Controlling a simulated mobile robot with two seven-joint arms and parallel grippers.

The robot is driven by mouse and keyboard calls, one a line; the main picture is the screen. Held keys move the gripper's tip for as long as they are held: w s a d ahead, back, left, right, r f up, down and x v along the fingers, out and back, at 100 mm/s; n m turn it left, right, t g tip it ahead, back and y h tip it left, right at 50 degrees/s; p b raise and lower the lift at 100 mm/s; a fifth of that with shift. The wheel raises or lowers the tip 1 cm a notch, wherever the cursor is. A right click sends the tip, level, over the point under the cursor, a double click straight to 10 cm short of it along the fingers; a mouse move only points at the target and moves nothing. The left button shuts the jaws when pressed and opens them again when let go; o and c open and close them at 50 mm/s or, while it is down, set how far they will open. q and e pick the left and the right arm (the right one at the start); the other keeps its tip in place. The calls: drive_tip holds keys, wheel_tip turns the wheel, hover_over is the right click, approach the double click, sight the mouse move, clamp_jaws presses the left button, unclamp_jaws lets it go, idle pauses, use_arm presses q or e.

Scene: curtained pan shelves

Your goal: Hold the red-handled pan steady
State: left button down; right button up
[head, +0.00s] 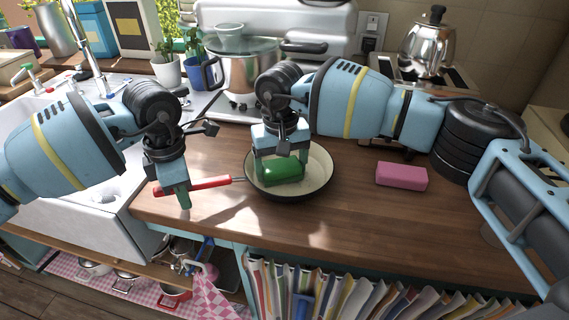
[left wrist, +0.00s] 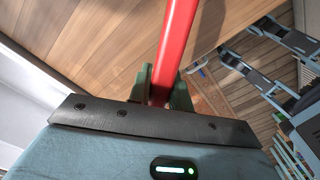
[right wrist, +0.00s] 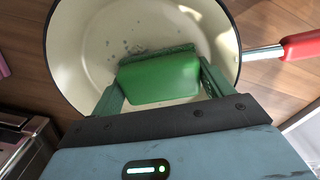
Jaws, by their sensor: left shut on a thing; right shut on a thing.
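The pan (head: 322,160) has a cream inside and a dark rim, and sits on the wooden counter. Its red handle (head: 208,185) points left. My left gripper (head: 184,198) is shut on the handle near its free end; the handle also runs between the fingers in the left wrist view (left wrist: 178,45). My right gripper (head: 280,168) is shut on a green sponge (head: 284,172) inside the pan. In the right wrist view the green sponge (right wrist: 160,78) lies between the fingers, against the pan's floor, with small grey spots (right wrist: 137,48) beside it. The sponge's underside is hidden.
A pink sponge (head: 401,175) lies on the counter right of the pan. A white sink (head: 100,203) is at the left. Open shelves with a checked cloth (head: 208,297) are below.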

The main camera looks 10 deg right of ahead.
sight(297, 160)
drive_tip(key=shift+d+f, duration=0.1)
drive_tip(key=shift+f, duration=0.1)
drive_tip(key=shift+d, duration=0.15)
drive_tip(key=shift+w+d, duration=0.2)
drive_tip(key=shift+d, duration=0.6)
drive_tip(key=shift+w+d, duration=0.15)
drive_tip(key=shift+d, duration=0.65)
drive_tip(key=shift+s+r, duration=0.2)
drive_tip(key=shift+s+a, duration=0.2)
drive_tip(key=shift+a, duration=0.7)
drive_tip(key=shift+s+a, duration=0.15)
drive_tip(key=shift+a, duration=0.75)
drive_tip(key=shift+d+f, duration=0.1)
drive_tip(key=shift+w+d, duration=0.2)
drive_tip(key=shift+d, duration=0.65)
drive_tip(key=shift+w+d, duration=0.2)
drive_tip(key=shift+d, duration=0.65)
